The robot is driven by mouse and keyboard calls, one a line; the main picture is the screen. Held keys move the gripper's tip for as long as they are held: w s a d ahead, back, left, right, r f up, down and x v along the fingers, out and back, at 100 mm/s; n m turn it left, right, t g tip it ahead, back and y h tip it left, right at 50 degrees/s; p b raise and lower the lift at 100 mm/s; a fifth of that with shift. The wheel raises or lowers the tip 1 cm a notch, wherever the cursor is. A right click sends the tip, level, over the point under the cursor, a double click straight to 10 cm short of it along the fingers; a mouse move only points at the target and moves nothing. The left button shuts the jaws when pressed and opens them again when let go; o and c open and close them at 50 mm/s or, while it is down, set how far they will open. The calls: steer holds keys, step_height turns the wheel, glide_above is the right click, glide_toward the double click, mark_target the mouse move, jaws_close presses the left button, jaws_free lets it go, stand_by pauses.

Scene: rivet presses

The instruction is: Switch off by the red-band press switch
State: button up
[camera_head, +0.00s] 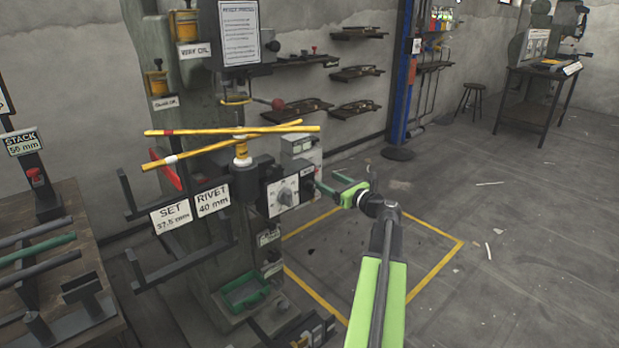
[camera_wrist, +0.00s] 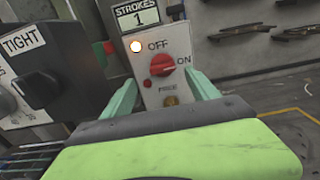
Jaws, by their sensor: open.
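The switch box (camera_wrist: 158,62) fills the upper middle of the wrist view, with OFF at the top and ON at the right. Its red knob (camera_wrist: 170,65) appears turned toward ON, though the exact angle is hard to tell. A lamp (camera_wrist: 136,46) beside OFF glows. In the head view the grey box (camera_head: 299,146) is on the press (camera_head: 240,190), partly hidden behind the dial panel. My gripper (camera_head: 328,184) is open and empty in front of the press. In the wrist view its green fingers (camera_wrist: 162,92) stand apart, either side of the box's lower part.
A dial panel marked TIGHT (camera_wrist: 40,75) stands close at the left. Yellow bars with a red band (camera_head: 167,132) and a white band (camera_head: 170,159) cross the press. A rod rack (camera_head: 50,262) is at left. Open floor (camera_head: 500,230) lies right.

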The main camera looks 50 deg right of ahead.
steer(key=w, duration=0.7)
steer(key=shift+d, duration=0.45)
steer(key=shift+w, duration=0.1)
